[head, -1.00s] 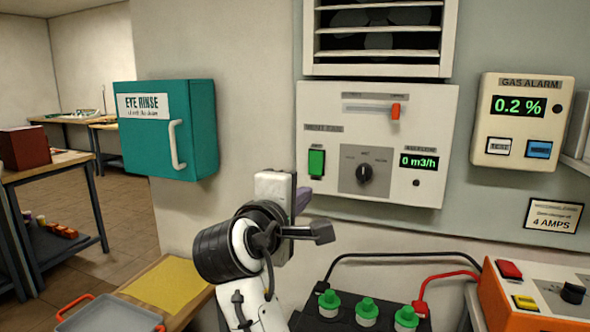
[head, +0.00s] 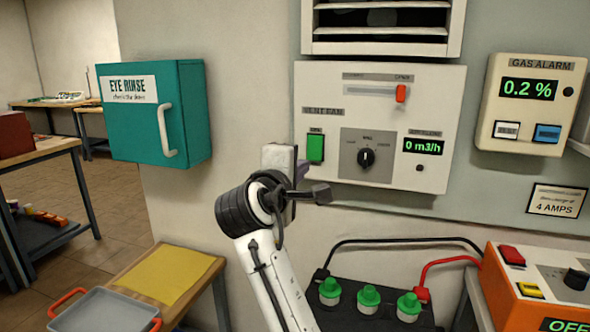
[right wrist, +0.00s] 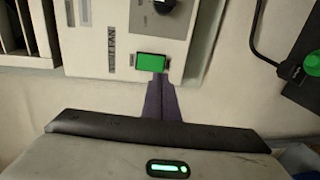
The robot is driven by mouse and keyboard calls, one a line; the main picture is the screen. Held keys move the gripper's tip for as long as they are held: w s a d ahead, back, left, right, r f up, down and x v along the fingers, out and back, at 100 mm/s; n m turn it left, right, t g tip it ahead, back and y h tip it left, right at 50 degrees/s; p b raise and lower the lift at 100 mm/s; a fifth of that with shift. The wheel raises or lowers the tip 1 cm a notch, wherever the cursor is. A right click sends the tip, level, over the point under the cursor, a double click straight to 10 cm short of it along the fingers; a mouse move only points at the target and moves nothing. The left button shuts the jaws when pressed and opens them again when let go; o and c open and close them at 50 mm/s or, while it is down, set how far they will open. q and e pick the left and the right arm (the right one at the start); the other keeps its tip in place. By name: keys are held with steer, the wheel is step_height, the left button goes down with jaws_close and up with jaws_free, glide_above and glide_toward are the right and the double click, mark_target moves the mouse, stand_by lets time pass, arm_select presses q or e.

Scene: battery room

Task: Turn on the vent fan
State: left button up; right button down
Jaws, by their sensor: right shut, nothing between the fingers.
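The white vent fan panel (head: 450,110) is on the wall below a slatted vent (head: 383,48). It carries a green rocker or button (head: 315,149), a black knob (head: 366,158) pointing up, an orange-red slider (head: 401,93) at the right end of its slot, and a display (head: 423,146) reading 0 m3/h. My right gripper (head: 302,171) is just below the green button, mostly hidden by its own wrist. In the right wrist view its purple fingers (right wrist: 160,80) are shut and empty, tips at the edge of the green button (right wrist: 151,61); contact cannot be told.
A teal eye rinse box (head: 190,110) is on the wall to the left. A gas alarm (head: 530,105) reading 0.2 % is at the right. Below stand a battery with green caps (head: 369,296) and red and black cables, and an orange charger (head: 500,285) showing OFF.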

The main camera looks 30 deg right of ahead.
steer(key=p+x, duration=0.1)
steer(key=x, duration=0.7)
steer(key=shift+w+d+f+b, duration=0.15)
steer(key=shift+f+b, duration=0.2)
steer(key=shift+b, duration=0.25)
steer(key=shift+r, duration=0.3)
steer(key=shift+a+f+p, duration=0.1)
steer(key=shift+a+p, duration=0.1)
steer(key=shift+p, duration=0.1)
steer(key=b, duration=0.1)
glide_toward(314, 160)
steer(key=s+a+f, duration=0.2)
steer(key=s+a, duration=0.2)
steer(key=a, duration=0.1)
steer(key=shift+s, duration=0.35)
steer(key=shift+a, duration=0.15)
